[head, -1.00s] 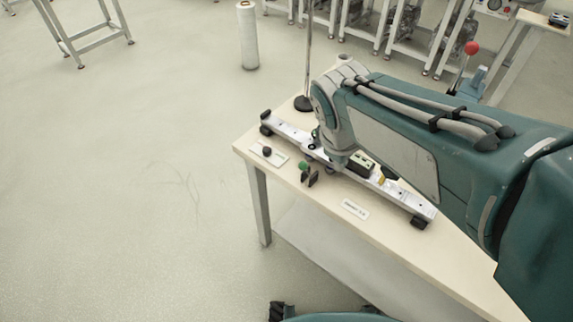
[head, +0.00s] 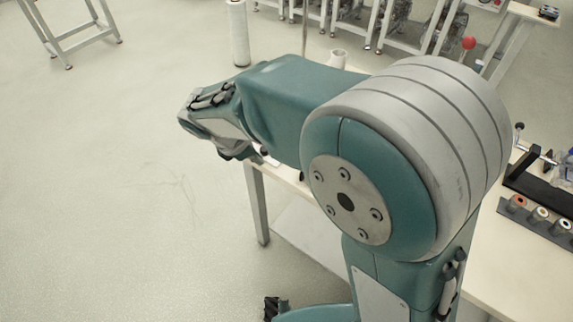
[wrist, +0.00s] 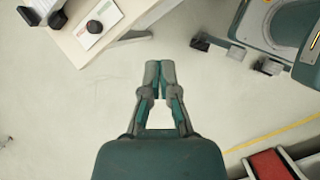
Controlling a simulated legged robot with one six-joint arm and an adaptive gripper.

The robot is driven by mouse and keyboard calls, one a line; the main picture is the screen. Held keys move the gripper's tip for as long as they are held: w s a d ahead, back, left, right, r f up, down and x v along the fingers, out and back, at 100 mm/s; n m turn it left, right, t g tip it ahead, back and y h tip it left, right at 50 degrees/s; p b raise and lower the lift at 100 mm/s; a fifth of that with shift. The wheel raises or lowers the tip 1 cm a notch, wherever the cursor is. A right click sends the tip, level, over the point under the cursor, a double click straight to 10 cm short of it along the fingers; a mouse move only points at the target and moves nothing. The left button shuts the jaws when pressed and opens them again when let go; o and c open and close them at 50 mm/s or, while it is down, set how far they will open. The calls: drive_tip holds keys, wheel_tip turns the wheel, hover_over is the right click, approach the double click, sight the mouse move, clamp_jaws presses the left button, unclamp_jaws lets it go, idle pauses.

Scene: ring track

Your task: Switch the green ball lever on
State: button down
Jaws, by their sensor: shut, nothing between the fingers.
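The green ball lever does not show in either view now; in the head view my arm covers that part of the table. In the head view my forearm reaches left past the table's end, and the fingers are hard to make out.
The pale table (head: 481,262) runs toward the lower right, with a rack of small coloured-top containers (head: 537,216) on it. A white roll (head: 239,35) stands on the floor behind. A red-topped thing (wrist: 272,165) is at the wrist view's lower right.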

drive_tip(key=shift+d, duration=0.1)
drive_tip(key=w+d+f, duration=0.3)
drive_tip(key=d+f, duration=0.4)
drive_tip(key=f, duration=0.1)
drive_tip(key=shift+w, duration=0.4)
drive_tip(key=shift+w+d, duration=0.1)
drive_tip(key=shift+d, duration=0.05)
idle(0.4)
drive_tip(key=shift+w+d+r+g, duration=0.1)
drive_tip(key=shift+d+g, duration=0.05)
drive_tip(key=shift+g, duration=0.15)
